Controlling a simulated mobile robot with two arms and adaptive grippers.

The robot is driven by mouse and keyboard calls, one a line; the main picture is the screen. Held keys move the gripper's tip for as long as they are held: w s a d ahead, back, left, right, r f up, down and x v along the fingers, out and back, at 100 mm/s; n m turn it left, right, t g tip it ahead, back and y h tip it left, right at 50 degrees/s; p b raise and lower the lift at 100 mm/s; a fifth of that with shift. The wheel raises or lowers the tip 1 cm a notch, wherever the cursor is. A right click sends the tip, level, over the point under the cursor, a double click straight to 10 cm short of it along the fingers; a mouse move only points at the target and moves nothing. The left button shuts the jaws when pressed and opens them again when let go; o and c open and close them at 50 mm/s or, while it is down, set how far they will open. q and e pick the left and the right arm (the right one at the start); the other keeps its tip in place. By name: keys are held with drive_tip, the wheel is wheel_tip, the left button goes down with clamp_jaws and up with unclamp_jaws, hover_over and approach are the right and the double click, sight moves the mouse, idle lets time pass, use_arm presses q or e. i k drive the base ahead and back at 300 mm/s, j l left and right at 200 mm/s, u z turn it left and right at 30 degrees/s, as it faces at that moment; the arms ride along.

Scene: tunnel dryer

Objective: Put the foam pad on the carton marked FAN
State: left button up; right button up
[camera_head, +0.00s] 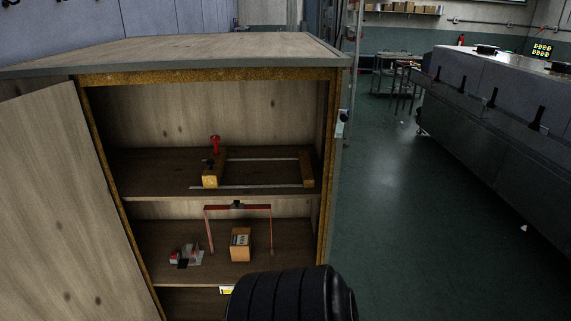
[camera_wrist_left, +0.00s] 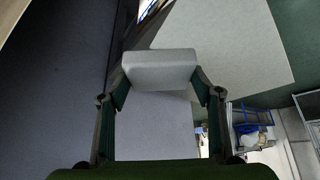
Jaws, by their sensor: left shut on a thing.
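My left gripper (camera_wrist_left: 160,84) is shut on a pale grey block-shaped pad (camera_wrist_left: 160,68), which looks like the foam pad. The pad sits between the two fingertips in the left wrist view, and neither shows in the head view. A small brown carton (camera_head: 240,248) stands on the lower visible shelf of an open wooden cabinet. It has a pale label with dark marks, too small to read. A red frame (camera_head: 238,207) with two thin legs stands around or just behind the carton. My right gripper is not in view.
The cabinet's door (camera_head: 55,205) stands open at the left. A wooden clamp-like frame with a red knob (camera_head: 215,142) is on the shelf above. A small red-and-grey object (camera_head: 183,256) lies left of the carton.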

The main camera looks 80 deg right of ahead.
sight(240, 237)
drive_tip(key=z, duration=1.85)
drive_tip(key=i+l+z, duration=0.25)
drive_tip(key=z, duration=0.15)
drive_tip(key=i+z, duration=0.4)
drive_tip(key=i+l, duration=0.05)
drive_tip(key=i, duration=0.05)
